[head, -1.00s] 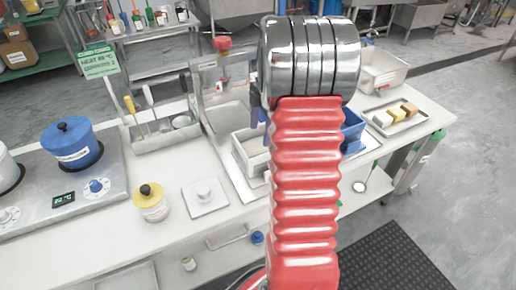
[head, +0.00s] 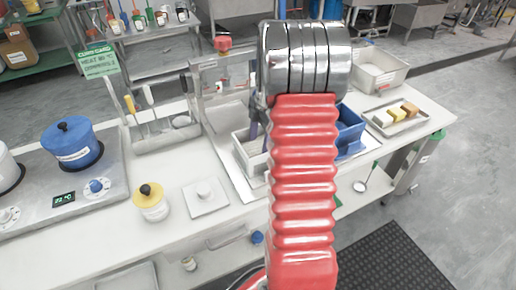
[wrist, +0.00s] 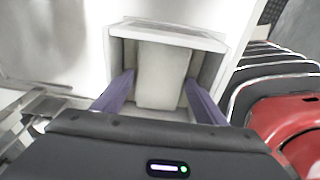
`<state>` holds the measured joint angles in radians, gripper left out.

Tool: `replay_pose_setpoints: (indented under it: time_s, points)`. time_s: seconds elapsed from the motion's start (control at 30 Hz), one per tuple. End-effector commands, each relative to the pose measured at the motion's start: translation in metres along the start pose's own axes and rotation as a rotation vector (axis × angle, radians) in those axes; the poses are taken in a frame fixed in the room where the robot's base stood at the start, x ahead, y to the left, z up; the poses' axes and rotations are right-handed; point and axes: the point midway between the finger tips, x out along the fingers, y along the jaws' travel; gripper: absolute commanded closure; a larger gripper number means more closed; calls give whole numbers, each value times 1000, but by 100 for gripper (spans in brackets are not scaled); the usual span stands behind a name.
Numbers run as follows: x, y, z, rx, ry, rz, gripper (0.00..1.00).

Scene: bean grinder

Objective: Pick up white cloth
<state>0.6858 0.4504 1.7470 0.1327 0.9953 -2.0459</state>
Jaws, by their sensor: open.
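The white cloth (wrist: 165,75) shows in the wrist view as a pale, block-like shape inside a white box (wrist: 212,40). My gripper (wrist: 160,90) is open, with one purple finger on each side of the cloth. The fingertips reach into the box; I cannot tell whether they touch the cloth. In the head view my red arm hides most of the gripper and the cloth. A purple finger part shows just left of the arm, above the white box (head: 242,148).
A blue bin (head: 350,130) stands right of my arm. A tray with coloured blocks (head: 378,118) is at the right end. A yellow-lidded jar (head: 151,207), a white plate (head: 205,197) and a blue pot (head: 72,148) stand to the left.

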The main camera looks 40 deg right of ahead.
Motion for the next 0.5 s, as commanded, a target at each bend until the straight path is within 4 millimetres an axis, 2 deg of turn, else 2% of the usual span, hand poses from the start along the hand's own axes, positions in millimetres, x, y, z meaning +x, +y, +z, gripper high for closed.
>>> replay_pose_setpoints:
  time_s: [0.17,0.5]
  points:
    - [0,0,0,0,0,0,36]
    - [0,0,0,1,0,0,60]
